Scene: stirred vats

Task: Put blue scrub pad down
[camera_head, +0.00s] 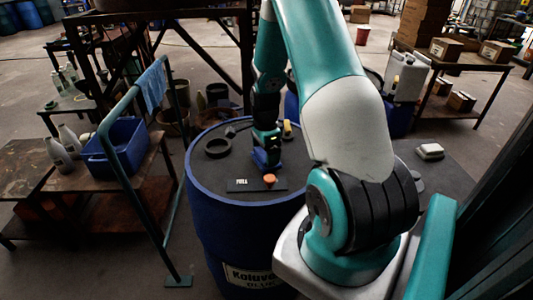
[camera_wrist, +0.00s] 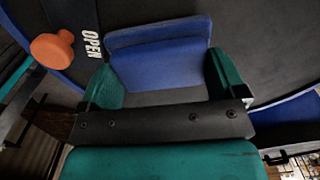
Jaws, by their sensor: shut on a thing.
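The blue scrub pad (camera_wrist: 155,62) is between the two green fingers of my gripper (camera_wrist: 165,88) in the wrist view, and the gripper is shut on it. In the head view my gripper (camera_head: 266,150) points down over the dark top of a blue drum (camera_head: 235,235). The pad shows there as a small blue shape (camera_head: 264,163) low at the fingertips, partly hidden by them. It is at or just above the drum top; I cannot tell whether it touches.
On the drum top are a black ring (camera_head: 217,148), a dark plate (camera_head: 243,185) with white lettering and an orange knob (camera_head: 269,179), and a yellow object (camera_head: 288,130) behind my gripper. A blue bin (camera_head: 116,147) stands on the left bench. Bare drum top lies left of the gripper.

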